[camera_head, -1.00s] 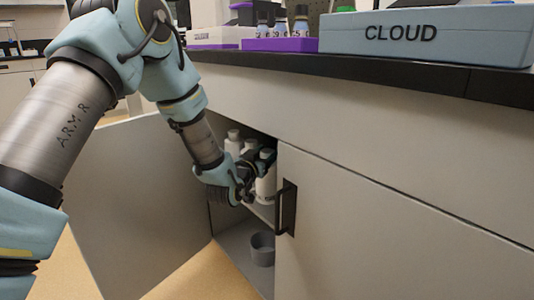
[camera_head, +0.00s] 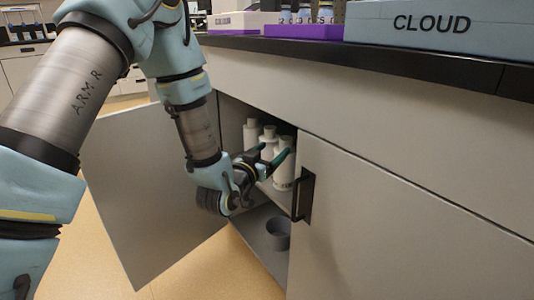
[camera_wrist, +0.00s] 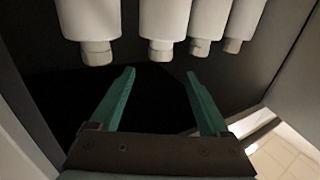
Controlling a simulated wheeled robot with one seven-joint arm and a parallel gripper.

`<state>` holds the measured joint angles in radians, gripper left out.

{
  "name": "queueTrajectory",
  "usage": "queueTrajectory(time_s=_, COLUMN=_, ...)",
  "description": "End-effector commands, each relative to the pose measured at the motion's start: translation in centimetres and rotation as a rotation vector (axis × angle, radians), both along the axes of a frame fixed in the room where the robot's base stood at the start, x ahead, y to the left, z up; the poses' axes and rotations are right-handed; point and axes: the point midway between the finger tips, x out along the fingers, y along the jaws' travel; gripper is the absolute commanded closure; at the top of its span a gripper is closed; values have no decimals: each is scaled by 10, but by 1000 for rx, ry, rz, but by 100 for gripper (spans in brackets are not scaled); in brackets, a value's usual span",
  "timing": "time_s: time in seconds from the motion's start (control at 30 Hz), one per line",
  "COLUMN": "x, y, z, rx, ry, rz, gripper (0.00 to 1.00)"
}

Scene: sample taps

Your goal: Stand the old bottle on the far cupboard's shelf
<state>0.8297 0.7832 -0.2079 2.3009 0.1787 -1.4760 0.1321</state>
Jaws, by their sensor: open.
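Several white bottles stand upright on the shelf inside the open cupboard. The front one (camera_head: 284,178) has dark print low on its side, and others (camera_head: 251,133) stand behind it. I cannot tell which is the old bottle. In the wrist view the bottles appear upside down in a row, with one bottle (camera_wrist: 163,18) roughly in line with the gap between my fingers. My gripper (camera_head: 275,152) is open, its green fingers pointing into the cupboard at the front bottle's upper part. The wrist view shows nothing between the fingertips (camera_wrist: 160,74).
The cupboard's left door (camera_head: 145,190) stands open; the right door (camera_head: 390,220) with its black handle (camera_head: 304,195) is shut. A grey cup-like container (camera_head: 278,234) sits on the cupboard floor below. The counter above holds a box marked CLOUD (camera_head: 430,25).

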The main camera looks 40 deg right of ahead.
Motion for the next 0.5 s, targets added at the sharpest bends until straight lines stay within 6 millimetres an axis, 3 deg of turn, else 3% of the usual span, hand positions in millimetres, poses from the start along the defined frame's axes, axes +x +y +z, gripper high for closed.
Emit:
queueTrajectory(time_s=0.2, x=-9, y=22, z=0, rx=0, ry=0, rz=1, gripper=20)
queueTrajectory(time_s=0.5, x=-10, y=26, z=0, rx=0, ry=0, rz=1, gripper=20)
